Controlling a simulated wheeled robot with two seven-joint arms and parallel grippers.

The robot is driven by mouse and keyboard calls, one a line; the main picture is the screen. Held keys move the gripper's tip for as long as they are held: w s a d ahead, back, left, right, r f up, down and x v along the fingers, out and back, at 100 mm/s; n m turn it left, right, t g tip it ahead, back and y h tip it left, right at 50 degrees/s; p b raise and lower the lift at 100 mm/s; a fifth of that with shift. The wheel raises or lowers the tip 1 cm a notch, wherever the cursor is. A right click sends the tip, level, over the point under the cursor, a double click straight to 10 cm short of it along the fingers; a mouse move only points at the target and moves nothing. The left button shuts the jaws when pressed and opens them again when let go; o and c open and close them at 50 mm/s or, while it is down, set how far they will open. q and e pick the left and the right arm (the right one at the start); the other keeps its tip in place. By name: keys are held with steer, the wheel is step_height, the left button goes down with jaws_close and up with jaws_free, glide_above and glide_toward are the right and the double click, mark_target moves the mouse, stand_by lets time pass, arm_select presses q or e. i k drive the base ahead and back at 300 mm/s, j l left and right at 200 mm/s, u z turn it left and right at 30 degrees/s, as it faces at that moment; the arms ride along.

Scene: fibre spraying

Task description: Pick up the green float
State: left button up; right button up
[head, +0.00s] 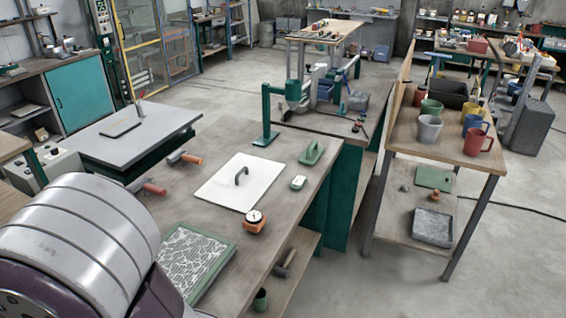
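The green float (312,153) lies near the far right corner of the wooden workbench (222,262), with its raised handle on top. Nothing touches or covers the float. A large white and dark part of my own body fills the lower left of the head view. Neither of my grippers is in view.
An orange dial gauge (254,221) and a green-framed tray (197,260) sit on the workbench nearer me. A green upright stand (265,116) rises behind it. At right, a wooden table holds several cups, including a red one (478,141). Floor is open at lower right.

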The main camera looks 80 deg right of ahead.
mark_target(312, 153)
steer(key=z, duration=3)
steer(key=i+l+z, duration=0.15)
steer(key=i+l, duration=0.35)
steer(key=i+l+z, duration=0.1)
steer(key=i+l, duration=0.3)
steer(key=i, duration=0.2)
steer(key=i+l, duration=0.15)
steer(key=i, duration=0.3)
steer(key=i+l+u, duration=0.1)
steer(key=i, duration=0.35)
steer(key=i+l, duration=0.2)
steer(key=i, duration=0.25)
steer(key=i+u, duration=0.25)
steer(key=u, duration=0.25)
steer(key=i+l+u, duration=0.1)
steer(key=u, duration=0.35)
steer(key=i+l+u, duration=0.25)
steer(key=u, duration=0.25)
steer(key=i+l+u, duration=0.25)
steer(key=u, duration=0.2)
steer(key=i+l+u, duration=0.1)
steer(key=l+u, duration=0.2)
steer(key=u, duration=0.2)
steer(key=i+l+u, duration=0.15)
steer(key=l+u, duration=0.6)
steer(key=i, duration=0.05)
